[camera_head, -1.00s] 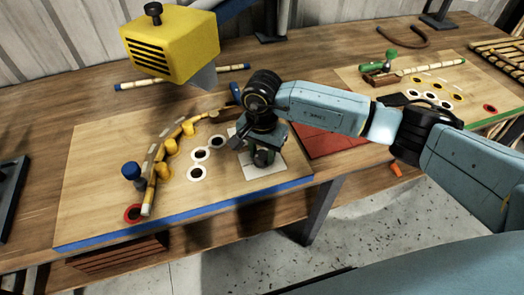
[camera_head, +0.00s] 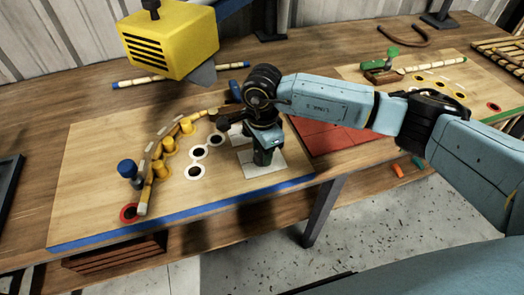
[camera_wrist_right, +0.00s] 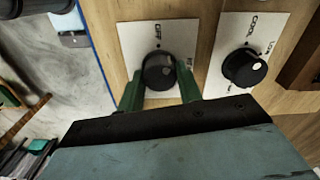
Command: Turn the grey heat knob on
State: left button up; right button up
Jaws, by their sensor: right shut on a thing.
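The dark grey knob (camera_wrist_right: 158,72) sits on a white plate (camera_wrist_right: 135,37) with small, hard-to-read lettering. In the right wrist view, the green fingers of my right gripper (camera_wrist_right: 158,88) are on either side of this knob, shut on it. In the head view my right gripper (camera_head: 262,155) is low over the same white plate (camera_head: 275,168) near the board's front edge, and it hides the knob. A second dark knob (camera_wrist_right: 243,68) with a pale dot sits on a neighbouring white plate (camera_wrist_right: 228,26), clear of the fingers. My left gripper is not in view.
A yellow box-shaped device (camera_head: 170,45) hangs over the back left. A curved rattan strip (camera_head: 160,150) lies along yellow pegs on the wooden board (camera_head: 100,205), beside a blue-topped peg (camera_head: 127,168). A red mat (camera_head: 325,135) lies right of my gripper.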

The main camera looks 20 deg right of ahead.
jog(key=m, duration=0.3)
jog(key=shift+m+b, duration=0.3)
jog(key=shift+m, duration=0.1)
jog(key=m, duration=0.4)
jog(key=shift+m, duration=1.1)
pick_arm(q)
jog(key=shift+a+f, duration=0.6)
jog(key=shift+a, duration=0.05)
pick_arm(e)
jog(key=shift+m, duration=0.5)
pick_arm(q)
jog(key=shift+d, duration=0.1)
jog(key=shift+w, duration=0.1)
pick_arm(e)
jog(key=o, duration=1)
